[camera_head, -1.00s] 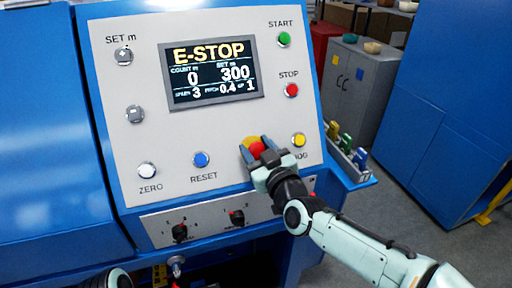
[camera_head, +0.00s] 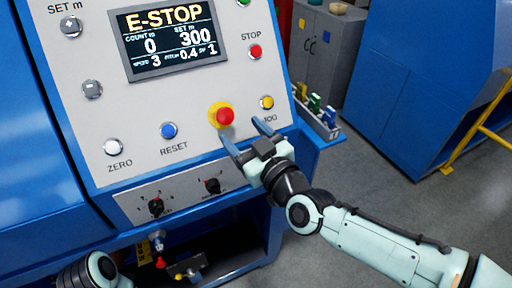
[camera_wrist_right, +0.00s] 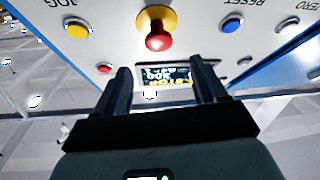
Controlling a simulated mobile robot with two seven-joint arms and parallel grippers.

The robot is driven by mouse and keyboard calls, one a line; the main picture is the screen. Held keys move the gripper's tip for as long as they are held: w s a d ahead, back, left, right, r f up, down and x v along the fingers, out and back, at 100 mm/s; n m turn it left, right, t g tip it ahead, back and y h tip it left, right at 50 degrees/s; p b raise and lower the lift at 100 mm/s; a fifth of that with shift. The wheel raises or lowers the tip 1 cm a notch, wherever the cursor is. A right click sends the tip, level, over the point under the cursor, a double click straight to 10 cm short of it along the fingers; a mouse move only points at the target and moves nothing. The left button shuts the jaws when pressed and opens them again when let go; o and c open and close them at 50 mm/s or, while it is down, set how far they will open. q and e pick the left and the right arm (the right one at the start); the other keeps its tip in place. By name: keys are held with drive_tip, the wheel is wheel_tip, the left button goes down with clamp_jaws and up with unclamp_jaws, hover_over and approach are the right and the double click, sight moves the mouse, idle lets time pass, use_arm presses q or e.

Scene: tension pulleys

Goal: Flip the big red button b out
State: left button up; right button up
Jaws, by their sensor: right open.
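The big red button (camera_head: 225,117) sits on a yellow collar (camera_head: 215,110) on the sloped control panel. Its red cap stands out from the collar. The button also shows in the right wrist view (camera_wrist_right: 158,42), beyond the fingertips and near the top edge. My right gripper (camera_head: 246,133) is open and empty, just below and to the right of the button, apart from it. Its two fingers (camera_wrist_right: 163,72) are spread in the right wrist view. The panel's screen (camera_head: 170,38) reads E-STOP. Part of my left arm shows at bottom left, but its gripper is out of view.
Near the button are a blue RESET button (camera_head: 169,130), a yellow button (camera_head: 266,102) and a red STOP button (camera_head: 255,52). Two black knobs (camera_head: 212,186) are below. A small tray (camera_head: 325,128) is at the panel's right.

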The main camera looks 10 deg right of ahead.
drive_tip(key=v, duration=0.5)
idle(0.4)
